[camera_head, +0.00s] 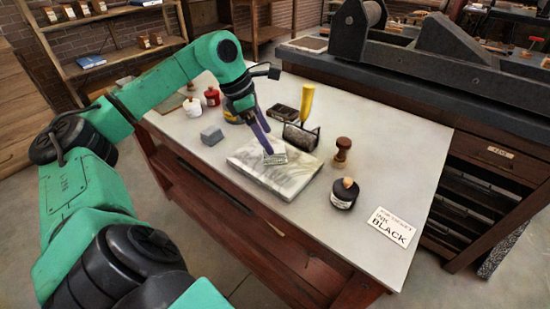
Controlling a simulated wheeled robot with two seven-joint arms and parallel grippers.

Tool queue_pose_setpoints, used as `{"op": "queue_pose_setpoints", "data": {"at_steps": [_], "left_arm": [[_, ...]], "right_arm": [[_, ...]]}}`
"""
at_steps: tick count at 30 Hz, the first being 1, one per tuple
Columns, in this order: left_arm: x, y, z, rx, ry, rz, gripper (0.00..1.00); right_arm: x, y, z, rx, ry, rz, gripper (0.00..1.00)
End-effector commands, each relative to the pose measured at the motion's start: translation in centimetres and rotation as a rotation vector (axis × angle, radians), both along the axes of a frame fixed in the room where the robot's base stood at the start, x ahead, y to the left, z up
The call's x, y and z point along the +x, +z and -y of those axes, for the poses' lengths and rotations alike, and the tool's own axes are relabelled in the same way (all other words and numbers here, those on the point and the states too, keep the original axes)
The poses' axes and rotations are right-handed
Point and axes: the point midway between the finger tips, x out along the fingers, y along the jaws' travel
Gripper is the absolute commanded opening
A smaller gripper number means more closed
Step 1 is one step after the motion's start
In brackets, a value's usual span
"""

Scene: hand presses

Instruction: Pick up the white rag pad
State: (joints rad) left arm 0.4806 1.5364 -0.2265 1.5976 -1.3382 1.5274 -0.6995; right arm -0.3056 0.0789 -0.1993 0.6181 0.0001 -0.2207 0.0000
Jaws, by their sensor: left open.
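A marble-look slab (258,178) lies flat near the middle of the grey-topped table. A small pale pad (277,158), which looks like the white rag pad, sits on its back part; the fingers partly cover it. My left gripper (267,149) reaches down from the upper left with dark purple fingers. It is open, with its tips at or just above the pad; I cannot tell whether they touch it. My right gripper is out of view.
An ink roller with a yellow handle (307,101) stands just behind the slab. A grey block (212,136) is to its left. A wooden knob-shaped tool (342,149), a black jar (343,200) and a "BLACK" ink card (391,227) are to its right. A heavy press (430,65) stands behind.

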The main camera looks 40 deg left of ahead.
Motion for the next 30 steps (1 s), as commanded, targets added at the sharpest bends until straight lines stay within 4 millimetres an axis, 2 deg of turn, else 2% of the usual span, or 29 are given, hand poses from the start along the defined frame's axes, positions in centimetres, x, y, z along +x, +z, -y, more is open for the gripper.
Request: {"op": "queue_pose_setpoints", "data": {"at_steps": [10, 17, 18, 20, 24, 26, 30], "left_arm": [[1.5, -5.1, 1.3, -0.003, 0.0, -0.001, 0.93], [1.7, -5.7, 1.4, 0.001, 0.0, 0.001, 0.93], [1.7, -5.7, 1.4, 0.001, 0.0, 0.001, 0.85], [1.7, -5.7, 1.4, 0.001, 0.0, 0.001, 0.62], [1.7, -5.6, 1.4, 0.001, 0.0, 0.001, 0.08], [1.7, -5.6, 1.4, 0.001, 0.0, 0.001, 0.0], [1.7, -5.6, 1.4, 0.001, 0.0, 0.001, 0.0]], "right_arm": [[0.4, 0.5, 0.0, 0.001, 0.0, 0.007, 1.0], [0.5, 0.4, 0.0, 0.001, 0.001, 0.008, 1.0], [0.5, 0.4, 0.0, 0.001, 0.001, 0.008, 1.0], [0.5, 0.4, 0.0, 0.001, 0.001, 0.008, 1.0], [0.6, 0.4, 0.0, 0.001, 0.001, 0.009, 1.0], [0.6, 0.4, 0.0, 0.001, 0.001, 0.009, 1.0], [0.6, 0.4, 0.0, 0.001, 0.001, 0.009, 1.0]]}}
